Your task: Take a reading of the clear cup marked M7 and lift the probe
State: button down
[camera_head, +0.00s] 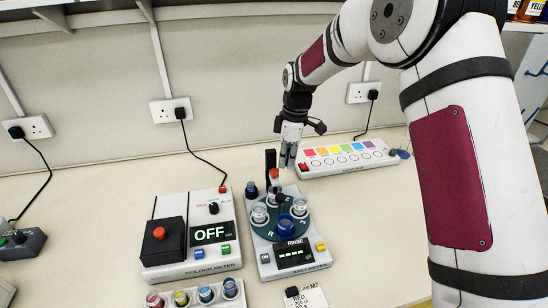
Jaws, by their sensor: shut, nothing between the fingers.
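The salt meter (293,265) stands in the middle of the bench, and its display (291,252) reads RINSE. On its dark green round turntable (270,232) stand clear cups, one at the right (299,207) and one at the left (259,214), and a blue cup (284,222) at the front. I cannot read M7 on any cup. A dark probe part with a red top (274,173) stands over the turntable; its tip is hard to make out. My gripper (287,163) is shut and empty, pointing down just behind and right of the red top.
The colour meter (200,262), reading OFF, stands left of the salt meter. A light box (345,172) with colour squares lies behind right. Colored pots (206,295) are at the front, with a small card (305,296) beside them. Bench at the right front is clear.

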notch_tip(320, 180, up, 12)
jog(key=d, duration=0.1)
dwell(0.5)
jog(key=shift+s, duration=0.1)
jog(key=s+d+r+m+t, duration=0.1)
jog(key=s+d+r+m, duration=0.25)
jog(key=s, duration=0.25)
jog(key=s+d+r+m+t+h, duration=0.1)
jog(key=s+d+r+m, duration=0.1)
jog(key=s+r, duration=0.3)
jog(key=s+d+r+m+t, duration=0.1)
jog(key=s+d+r+m, duration=0.15)
jog(key=s, duration=0.35)
jog(key=s+d+f+m+t, duration=0.1)
jog(key=s+m, duration=0.3)
jog(key=s, duration=0.5)
jog(key=s+d+f+m+t, duration=0.1)
jog(key=s+d+f+m, duration=0.1)
jog(key=s, duration=0.7)
jog(key=shift+d+f+m, duration=0.2)
jog(key=shift+d+m, duration=0.6)
jog(key=shift+m, duration=0.2)
dwell(0.6)
